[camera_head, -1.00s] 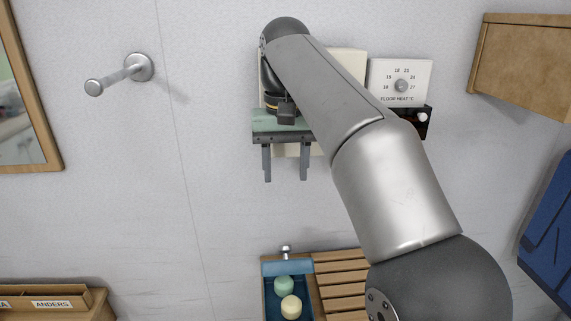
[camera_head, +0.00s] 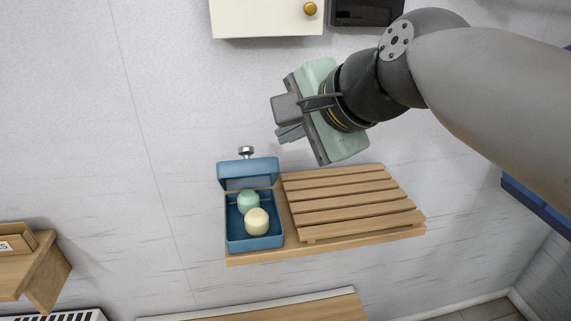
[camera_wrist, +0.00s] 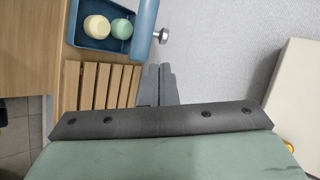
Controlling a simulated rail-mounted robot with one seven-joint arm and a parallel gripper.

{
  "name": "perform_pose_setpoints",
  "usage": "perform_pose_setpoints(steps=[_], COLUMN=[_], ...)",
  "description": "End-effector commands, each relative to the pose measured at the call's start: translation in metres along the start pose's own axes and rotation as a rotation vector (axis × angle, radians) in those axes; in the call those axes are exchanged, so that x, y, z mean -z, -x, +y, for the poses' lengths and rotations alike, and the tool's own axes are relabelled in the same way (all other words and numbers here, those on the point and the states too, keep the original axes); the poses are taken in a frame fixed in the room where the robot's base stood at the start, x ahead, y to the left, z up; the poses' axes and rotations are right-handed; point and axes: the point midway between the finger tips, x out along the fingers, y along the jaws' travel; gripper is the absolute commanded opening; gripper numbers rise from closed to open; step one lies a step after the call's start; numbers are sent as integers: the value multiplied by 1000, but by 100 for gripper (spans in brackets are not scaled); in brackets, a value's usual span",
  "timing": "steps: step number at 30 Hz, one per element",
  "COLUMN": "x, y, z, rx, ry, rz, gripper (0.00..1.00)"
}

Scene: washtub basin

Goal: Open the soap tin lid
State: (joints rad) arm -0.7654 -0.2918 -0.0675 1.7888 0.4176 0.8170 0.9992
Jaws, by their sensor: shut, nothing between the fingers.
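The blue soap tin (camera_head: 232,235) stands on the left end of a wooden wall shelf. Its lid (camera_head: 248,174) is raised at the back, so the inside shows. A green soap (camera_head: 248,202) and a cream soap (camera_head: 257,222) lie in the tin. A silver knob (camera_head: 246,151) shows at the lid's back edge. My gripper (camera_head: 289,133) is shut and empty, up and to the right of the lid, apart from it. In the wrist view its fingers (camera_wrist: 158,86) are close together; the tin (camera_wrist: 87,40) and its lid (camera_wrist: 144,28) show at the top.
A slatted wooden rack (camera_head: 350,203) covers the shelf right of the tin. A cream cabinet (camera_head: 265,18) with a brass knob hangs above. A wooden box (camera_head: 30,262) is at the left. The wall left of the tin is clear.

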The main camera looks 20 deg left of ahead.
Motion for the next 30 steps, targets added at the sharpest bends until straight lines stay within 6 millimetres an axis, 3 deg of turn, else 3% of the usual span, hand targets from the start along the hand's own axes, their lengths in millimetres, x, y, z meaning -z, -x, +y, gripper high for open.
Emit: perform_pose_setpoints(steps=[5, 18, 30], x=[1, 1, 1], y=[-13, -87, -99], z=[2, 1, 0], rx=[9, 8, 10], ry=[-20, -14, -14], rz=[4, 4, 5], gripper=[0, 0, 0])
